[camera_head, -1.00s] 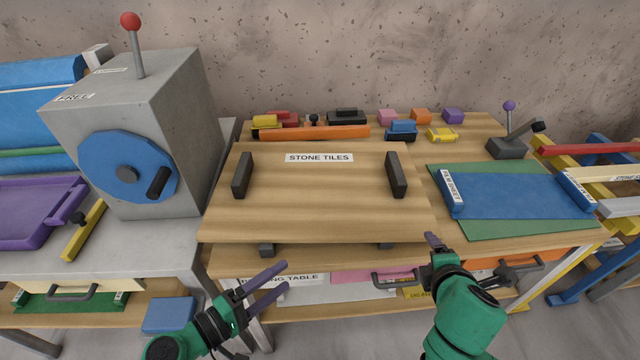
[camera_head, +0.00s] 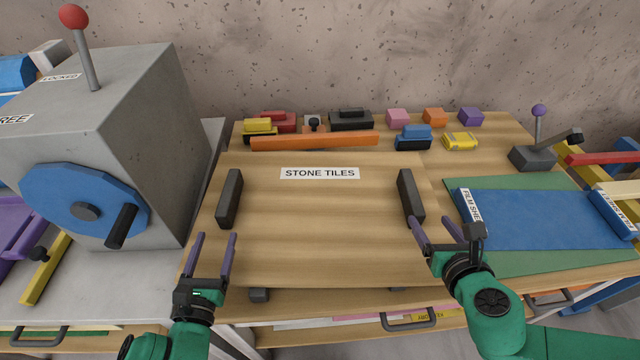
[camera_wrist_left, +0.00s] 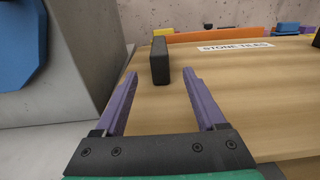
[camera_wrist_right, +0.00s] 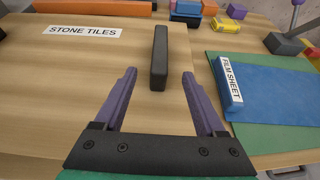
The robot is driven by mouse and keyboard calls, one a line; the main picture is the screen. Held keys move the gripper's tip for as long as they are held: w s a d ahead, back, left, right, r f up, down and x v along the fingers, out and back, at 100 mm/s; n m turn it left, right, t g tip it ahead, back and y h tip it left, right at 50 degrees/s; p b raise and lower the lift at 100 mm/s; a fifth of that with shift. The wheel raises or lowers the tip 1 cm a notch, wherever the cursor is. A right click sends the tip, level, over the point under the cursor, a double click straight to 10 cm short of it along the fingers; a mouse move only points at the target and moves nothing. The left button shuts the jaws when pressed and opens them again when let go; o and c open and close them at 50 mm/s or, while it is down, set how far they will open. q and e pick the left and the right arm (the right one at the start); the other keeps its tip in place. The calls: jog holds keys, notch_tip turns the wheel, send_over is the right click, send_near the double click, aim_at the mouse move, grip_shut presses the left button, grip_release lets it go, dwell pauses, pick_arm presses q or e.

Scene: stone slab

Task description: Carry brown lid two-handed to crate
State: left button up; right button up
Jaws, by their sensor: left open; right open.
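The brown wooden lid (camera_head: 310,235) labelled "STONE TILES" lies flat on the wooden table, with a black handle at each side. My left gripper (camera_head: 214,237) is open and empty, just in front of the left handle (camera_head: 230,198). In the left wrist view that handle (camera_wrist_left: 160,60) stands ahead between the fingertips. My right gripper (camera_head: 437,222) is open and empty near the front end of the right handle (camera_head: 411,195). In the right wrist view this handle (camera_wrist_right: 159,58) is ahead, between the finger lines. I cannot make out a crate under the lid.
A grey machine with a blue wheel (camera_head: 82,208) stands close left of the lid. A blue film sheet (camera_head: 540,218) on a green mat lies right. An orange bar (camera_head: 315,141) and several small coloured blocks line the back. Drawers sit below the table's front edge.

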aim_at(229, 193)
pick_arm(q)
jog(key=shift+w, duration=0.45)
pick_arm(e)
jog(key=shift+w, duration=0.45)
pick_arm(q)
jog(key=shift+s+r, duration=0.25)
jog(key=shift+s, duration=0.3)
jog(key=shift+s+r, duration=0.2)
jog(key=shift+s, duration=0.3)
jog(key=w, duration=1.5)
jog(key=shift+w+f, duration=0.15)
jog(key=shift+f, duration=0.05)
pick_arm(e)
jog(key=x, duration=1.3)
jog(key=shift+s+r, duration=0.1)
pick_arm(q)
grip_shut()
pick_arm(e)
grip_shut()
